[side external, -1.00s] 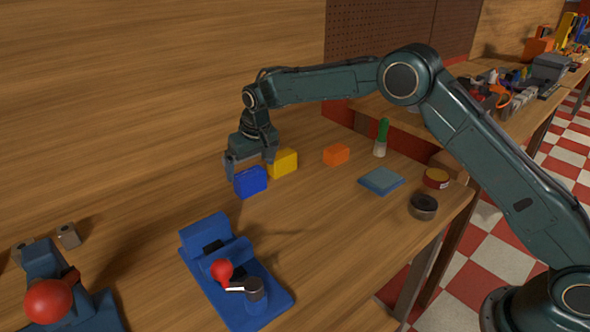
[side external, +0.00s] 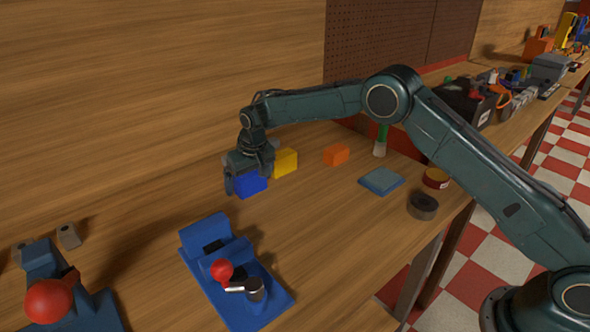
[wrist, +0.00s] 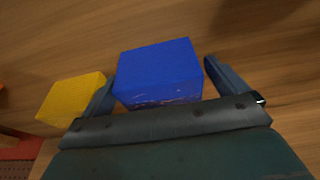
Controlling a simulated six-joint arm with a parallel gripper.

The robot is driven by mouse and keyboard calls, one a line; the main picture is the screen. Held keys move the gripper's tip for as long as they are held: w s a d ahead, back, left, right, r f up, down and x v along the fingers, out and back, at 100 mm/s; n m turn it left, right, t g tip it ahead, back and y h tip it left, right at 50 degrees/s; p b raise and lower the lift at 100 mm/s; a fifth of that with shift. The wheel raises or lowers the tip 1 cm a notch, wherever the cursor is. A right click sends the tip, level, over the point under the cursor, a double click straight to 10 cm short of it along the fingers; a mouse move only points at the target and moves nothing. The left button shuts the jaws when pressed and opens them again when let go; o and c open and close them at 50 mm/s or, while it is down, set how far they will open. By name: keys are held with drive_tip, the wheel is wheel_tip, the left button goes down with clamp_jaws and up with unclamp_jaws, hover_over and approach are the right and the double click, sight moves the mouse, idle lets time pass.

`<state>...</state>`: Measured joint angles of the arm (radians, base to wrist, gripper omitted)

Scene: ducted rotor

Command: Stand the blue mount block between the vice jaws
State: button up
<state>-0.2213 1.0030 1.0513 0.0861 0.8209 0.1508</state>
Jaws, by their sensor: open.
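The blue mount block (side external: 250,185) sits on the wooden bench in the side view, left of the yellow block. My gripper (side external: 249,182) is lowered over it, fingers pointing down. In the wrist view the blue block (wrist: 160,72) lies between my two open fingers (wrist: 158,90), with a gap on the right finger's side; the left finger is close to it. I cannot tell whether the left finger touches it. The blue vice (side external: 236,270) with a red-knobbed handle stands nearer the camera, and its jaws (side external: 212,246) are apart with an empty gap.
A yellow block (side external: 285,163) stands close beside my gripper. An orange block (side external: 336,155), a blue-grey pad (side external: 381,181), a green-handled brush (side external: 381,140) and a dark ring (side external: 423,206) lie to the right. Another red-knobbed tool (side external: 50,297) is at the lower left.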

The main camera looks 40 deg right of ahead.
drive_tip(key=c, duration=1.2)
drive_tip(key=shift+r, duration=0.2)
wheel_tip(320, 180, up, 20)
drive_tip(key=shift+f, duration=0.2)
idle(0.5)
